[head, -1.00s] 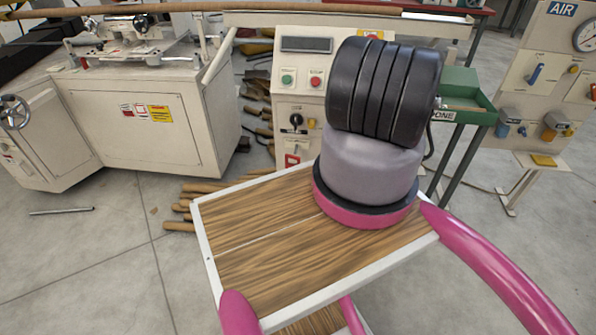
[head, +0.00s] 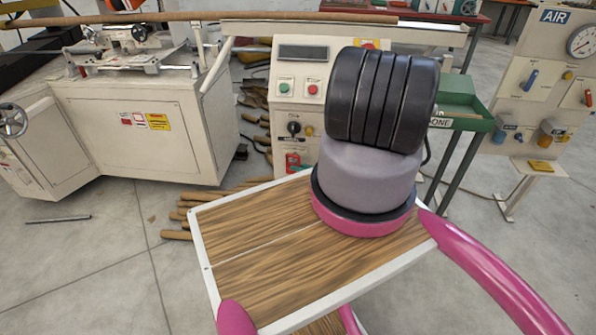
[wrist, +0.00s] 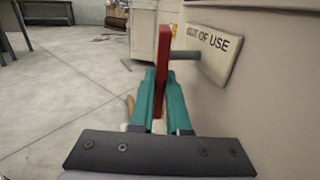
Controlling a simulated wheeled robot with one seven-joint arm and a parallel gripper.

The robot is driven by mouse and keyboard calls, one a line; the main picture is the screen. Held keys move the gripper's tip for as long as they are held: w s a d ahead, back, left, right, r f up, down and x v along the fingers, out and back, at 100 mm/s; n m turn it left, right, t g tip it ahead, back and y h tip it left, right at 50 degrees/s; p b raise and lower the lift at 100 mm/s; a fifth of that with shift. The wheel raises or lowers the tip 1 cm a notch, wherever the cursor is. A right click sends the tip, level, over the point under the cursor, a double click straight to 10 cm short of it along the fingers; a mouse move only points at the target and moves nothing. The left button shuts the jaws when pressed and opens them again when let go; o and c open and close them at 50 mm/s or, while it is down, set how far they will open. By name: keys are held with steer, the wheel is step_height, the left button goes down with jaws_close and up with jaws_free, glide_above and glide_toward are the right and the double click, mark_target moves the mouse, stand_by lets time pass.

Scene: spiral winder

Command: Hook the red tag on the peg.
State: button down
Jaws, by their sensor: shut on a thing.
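The red tag (wrist: 163,62) stands upright, seen nearly edge-on, between the teal fingers of my gripper (wrist: 159,88) in the wrist view. My gripper is shut on its lower part. The grey peg (wrist: 186,55) sticks out to the left from a cream plate lettered "OUT OF USE" (wrist: 214,50). The peg's left end meets the tag's right side in the picture. The edge-on view hides the tag's hole, so I cannot tell whether the peg is in it or only beside it. In the head view my arm covers most of the gripper area.
The cream control cabinet (head: 270,55) with buttons stands behind my arm. Wooden rods (head: 185,216) lie on the floor at its left. A green tray stand (head: 465,112) and an AIR panel (head: 548,75) are on the right. The floor at left is mostly open.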

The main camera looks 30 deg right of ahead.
steer(key=shift+w+d+f, duration=0.1)
steer(key=shift+w+d, duration=0.3)
steer(key=shift+w, duration=0.25)
steer(key=shift+w+d+f, duration=0.3)
steer(key=shift+w+f, duration=0.1)
steer(key=c, duration=0.8)
jaws_free()
steer(key=v, duration=1)
steer(key=shift+s+d, duration=0.25)
steer(key=shift+s, duration=0.05)
